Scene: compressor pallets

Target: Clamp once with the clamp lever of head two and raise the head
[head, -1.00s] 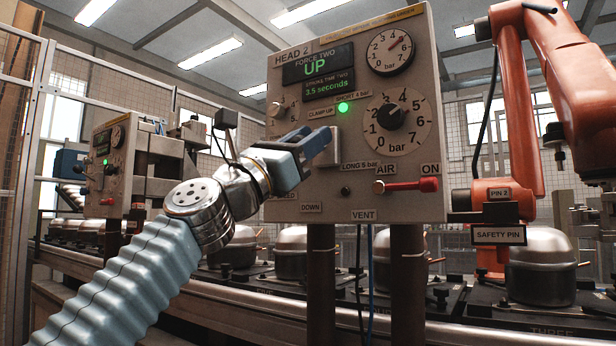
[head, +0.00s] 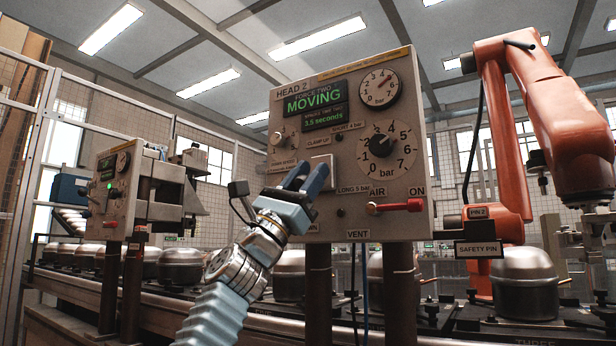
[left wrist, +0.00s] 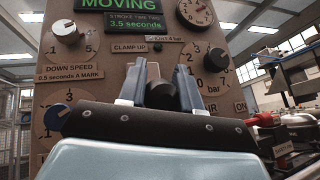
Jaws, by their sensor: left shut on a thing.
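The head two panel (head: 405,215) is a beige box, and its display (head: 314,99) reads "FORCE TWO MOVING". The same display (left wrist: 124,6) reads "MOVING" in the left wrist view. My left gripper (head: 308,178) is in front of a pale plate (head: 323,160) below the "CLAMP UP" label (head: 316,140). Its blue fingers (left wrist: 161,92) are shut on a dark grip between them, the clamp lever (left wrist: 162,96), mostly hidden by the fingers. The lamp (head: 338,138) near that label is dark. My right gripper is not in view.
A red air lever (head: 400,206) sticks out at the panel's lower right. An orange robot arm (head: 500,130) stands to the right, beside a safety pin sign (head: 479,249). Another panel (head: 107,195) stands at left. Steel compressors (head: 524,284) line the conveyor behind.

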